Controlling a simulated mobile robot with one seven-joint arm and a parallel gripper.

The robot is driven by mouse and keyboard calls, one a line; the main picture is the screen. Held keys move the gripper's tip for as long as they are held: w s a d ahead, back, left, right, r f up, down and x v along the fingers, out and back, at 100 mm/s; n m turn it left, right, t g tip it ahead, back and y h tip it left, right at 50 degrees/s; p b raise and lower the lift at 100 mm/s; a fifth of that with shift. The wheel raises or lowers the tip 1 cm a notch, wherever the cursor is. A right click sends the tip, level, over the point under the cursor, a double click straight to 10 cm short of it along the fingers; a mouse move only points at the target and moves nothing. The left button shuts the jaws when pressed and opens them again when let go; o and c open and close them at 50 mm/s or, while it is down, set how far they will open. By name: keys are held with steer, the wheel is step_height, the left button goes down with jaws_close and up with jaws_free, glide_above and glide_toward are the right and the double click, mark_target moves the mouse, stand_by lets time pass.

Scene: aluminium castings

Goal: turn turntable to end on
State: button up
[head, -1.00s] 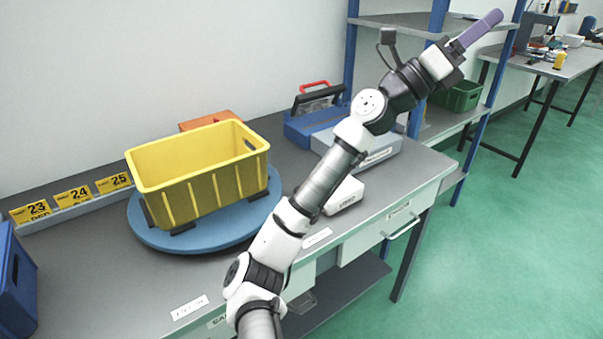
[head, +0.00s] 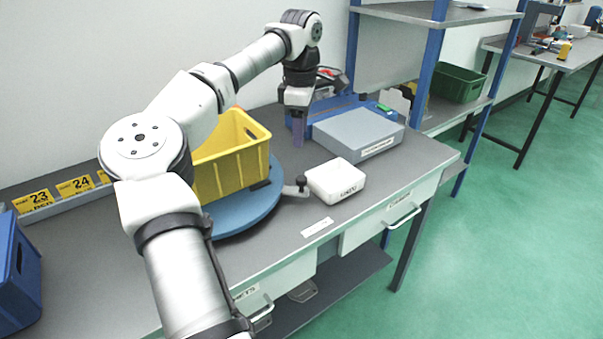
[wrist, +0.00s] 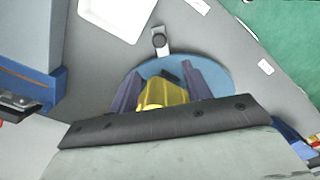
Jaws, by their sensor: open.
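The turntable (head: 252,213) is a round blue disc on the grey bench, and its edge also shows in the wrist view (wrist: 222,75). A yellow crate (head: 232,170) sits on it, partly hidden behind my arm in the head view. A light arm with a dark knob (head: 300,184) sticks out from the disc's right edge; the knob also shows in the wrist view (wrist: 159,41).
A white box (head: 336,181) lies just right of the knob. A grey case (head: 357,137) and a blue toolbox (head: 328,109) stand behind it. A blue bin (head: 18,270) is at the left. Blue shelf posts (head: 430,60) rise at the bench's right end.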

mark_target(302, 178)
step_height(302, 178, down, 13)
steer(key=shift+d+r+p, duration=0.1)
steer(key=shift+d+p, duration=0.05)
steer(key=shift+p, duration=0.9)
steer(key=shift+c, duration=0.2)
jaws_close()
